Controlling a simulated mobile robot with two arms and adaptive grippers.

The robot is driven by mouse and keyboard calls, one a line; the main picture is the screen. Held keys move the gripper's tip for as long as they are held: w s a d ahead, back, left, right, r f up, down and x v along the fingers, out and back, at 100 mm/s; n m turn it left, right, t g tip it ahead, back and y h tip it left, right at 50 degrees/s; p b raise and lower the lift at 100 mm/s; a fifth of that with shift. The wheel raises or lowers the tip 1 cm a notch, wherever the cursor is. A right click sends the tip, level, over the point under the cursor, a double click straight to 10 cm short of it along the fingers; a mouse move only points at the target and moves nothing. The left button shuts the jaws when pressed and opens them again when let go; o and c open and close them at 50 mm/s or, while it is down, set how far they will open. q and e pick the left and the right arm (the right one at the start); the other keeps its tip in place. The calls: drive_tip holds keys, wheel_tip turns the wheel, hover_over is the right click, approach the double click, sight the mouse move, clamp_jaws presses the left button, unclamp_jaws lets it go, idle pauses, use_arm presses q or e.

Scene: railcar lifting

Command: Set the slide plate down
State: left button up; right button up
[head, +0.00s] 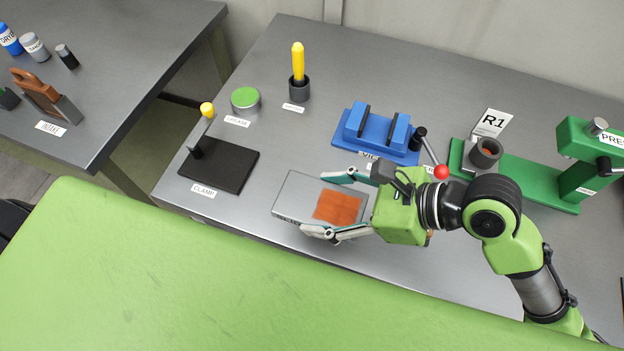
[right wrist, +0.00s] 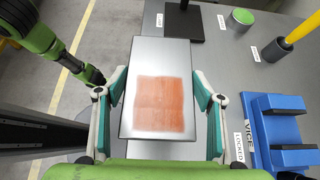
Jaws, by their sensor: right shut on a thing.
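The slide plate (head: 294,193) is a flat grey rectangle with a rusty orange patch. It is over the front part of the grey bench, right of the clamp, and it also shows in the right wrist view (right wrist: 160,58). My right gripper (head: 334,203) is shut on the plate, with one teal-padded finger along each long side. In the right wrist view the fingers (right wrist: 164,100) hug both edges. I cannot tell whether the plate's underside touches the bench.
The black clamp base (head: 232,168) stands left of the plate. The blue vise (head: 372,142) is close behind my right gripper. A green tin (head: 245,99), a yellow-handled tool in a cup (head: 299,85) and the green press (head: 520,175) stand further off. Bare bench (head: 295,145) lies behind the plate.

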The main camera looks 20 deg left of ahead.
sight(327, 186)
drive_tip(key=w, duration=0.1)
drive_tip(key=w+a+f, duration=0.1)
drive_tip(key=w+a, duration=0.1)
drive_tip(key=shift+w+a+f, duration=0.25)
drive_tip(key=shift+f, duration=0.05)
drive_tip(key=w+a+f, duration=0.1)
drive_tip(key=f, duration=0.1)
drive_tip(key=w+f, duration=0.1)
drive_tip(key=f, duration=0.1)
drive_tip(key=w+a+f, duration=0.1)
drive_tip(key=w+f, duration=0.1)
drive_tip(key=shift+w+a, duration=0.1)
drive_tip(key=shift+a, duration=0.25)
drive_tip(key=shift+w+f, duration=0.1)
drive_tip(key=shift+f, duration=1.55)
drive_tip(key=shift+f+p, duration=0.15)
drive_tip(key=shift+p, duration=0.2)
drive_tip(key=o, duration=1.4)
drive_tip(key=shift+c, duration=0.2)
